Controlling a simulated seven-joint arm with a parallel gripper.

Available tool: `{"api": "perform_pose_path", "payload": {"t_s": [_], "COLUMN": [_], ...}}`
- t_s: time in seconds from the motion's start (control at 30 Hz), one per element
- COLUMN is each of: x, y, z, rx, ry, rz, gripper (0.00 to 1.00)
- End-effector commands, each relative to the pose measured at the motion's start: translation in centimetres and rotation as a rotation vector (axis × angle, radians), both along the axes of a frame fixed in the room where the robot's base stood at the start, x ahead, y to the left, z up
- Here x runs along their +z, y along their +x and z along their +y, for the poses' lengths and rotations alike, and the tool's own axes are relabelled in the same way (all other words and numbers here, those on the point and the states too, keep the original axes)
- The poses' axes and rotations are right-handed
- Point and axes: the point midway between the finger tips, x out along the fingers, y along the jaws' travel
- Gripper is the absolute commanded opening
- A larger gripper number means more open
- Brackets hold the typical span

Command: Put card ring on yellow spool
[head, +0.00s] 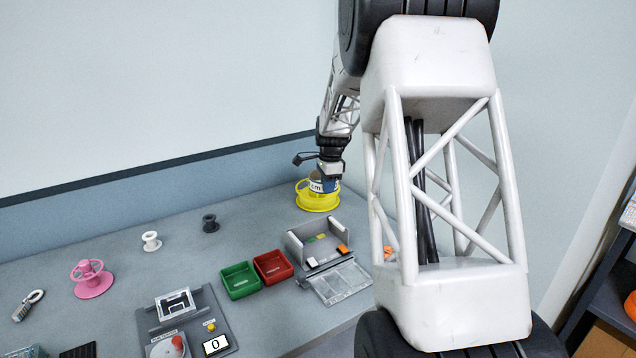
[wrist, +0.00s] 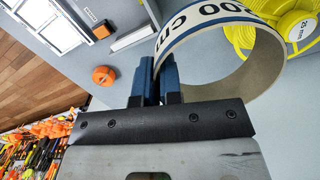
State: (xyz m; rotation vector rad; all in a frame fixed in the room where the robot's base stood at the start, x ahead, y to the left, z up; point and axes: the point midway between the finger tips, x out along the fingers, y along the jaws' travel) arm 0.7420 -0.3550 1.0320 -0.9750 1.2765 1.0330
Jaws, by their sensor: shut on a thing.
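The card ring is a pale band with a blue edge and printed black lettering (wrist: 222,75). My gripper (wrist: 158,68) is shut on its wall, and the ring stands out to the right in the wrist view. The yellow spool (wrist: 243,36) shows at the upper right there, partly behind the ring. In the head view the spool (head: 318,204) stands at the back of the bench. The ring (head: 315,187) and my gripper (head: 327,182) are over its top. I cannot tell whether the ring is above the spool or touches it.
A green tray (head: 240,292), a red tray (head: 290,273) and a grey box (head: 337,237) are in front. An orange roll (wrist: 104,76) lies near the bench edge.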

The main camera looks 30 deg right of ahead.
Motion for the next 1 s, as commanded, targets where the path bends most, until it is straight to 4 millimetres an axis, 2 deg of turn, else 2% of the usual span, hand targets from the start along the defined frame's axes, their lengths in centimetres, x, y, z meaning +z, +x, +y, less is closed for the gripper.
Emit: {"api": "perform_pose_path", "payload": {"t_s": [0.13, 0.63, 1.0], "x": [-1.0, -1.2, -1.6], "y": [0.0, 0.4, 3.9], "z": [0.0, -0.1, -1.8], "rx": [0.001, 0.002, 0.003], "ry": [0.000, 0.000, 0.000], "rz": [0.000, 0.000, 0.001], "gripper": [0.00, 0.00, 0.00]}}
